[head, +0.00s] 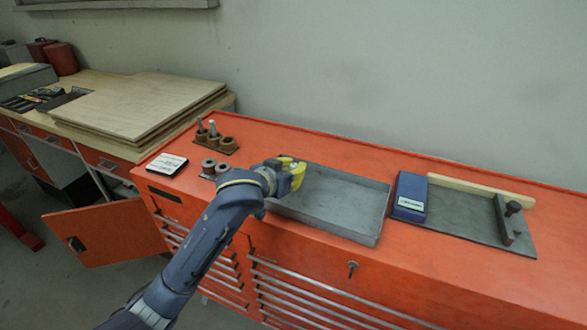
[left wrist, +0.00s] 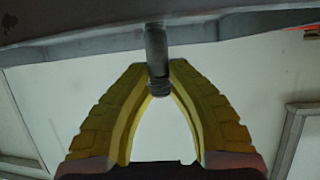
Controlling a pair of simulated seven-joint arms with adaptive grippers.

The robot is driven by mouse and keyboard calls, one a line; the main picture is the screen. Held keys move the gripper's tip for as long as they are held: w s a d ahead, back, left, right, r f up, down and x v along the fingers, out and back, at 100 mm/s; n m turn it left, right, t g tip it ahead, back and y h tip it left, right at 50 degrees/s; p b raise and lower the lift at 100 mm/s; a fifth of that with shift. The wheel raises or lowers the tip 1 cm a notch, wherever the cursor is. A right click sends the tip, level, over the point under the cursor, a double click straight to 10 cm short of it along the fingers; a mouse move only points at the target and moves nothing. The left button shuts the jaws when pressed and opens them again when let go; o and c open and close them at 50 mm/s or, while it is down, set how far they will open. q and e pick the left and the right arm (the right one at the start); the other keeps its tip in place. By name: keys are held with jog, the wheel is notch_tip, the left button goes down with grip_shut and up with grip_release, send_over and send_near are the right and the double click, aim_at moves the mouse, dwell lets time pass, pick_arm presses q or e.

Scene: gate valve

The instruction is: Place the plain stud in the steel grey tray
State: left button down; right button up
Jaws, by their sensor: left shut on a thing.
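The steel grey tray (head: 345,200) lies on the orange cabinet top, shallow, walled and empty where I see it. My left gripper (head: 294,174) is at the tray's left end, its yellow fingers over or beside that end. In the left wrist view the gripper (left wrist: 158,72) is shut on a grey stud (left wrist: 156,48), a short cylinder with a ringed end between the fingertips. The stud is hidden in the head view, and I cannot tell whether it touches the tray. My right gripper is not in view.
Small brown holders (head: 228,144) with upright pieces stand left of the tray, near a white label card (head: 167,164) and grey rings (head: 209,165). Right of the tray are a blue box (head: 411,192) and a dark mat (head: 460,215) with a wooden strip (head: 480,190).

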pick_arm(q)
jog(key=c, duration=1.3)
grip_release()
jog(key=shift+c, duration=0.2)
jog(key=shift+s+a+r, duration=0.1)
jog(key=shift+s+r, duration=0.05)
jog(key=shift+r, duration=0.05)
jog(key=v, duration=1.1)
jog(key=shift+s+a, duration=0.15)
jog(key=shift+s, duration=0.15)
jog(key=shift+r, duration=0.15)
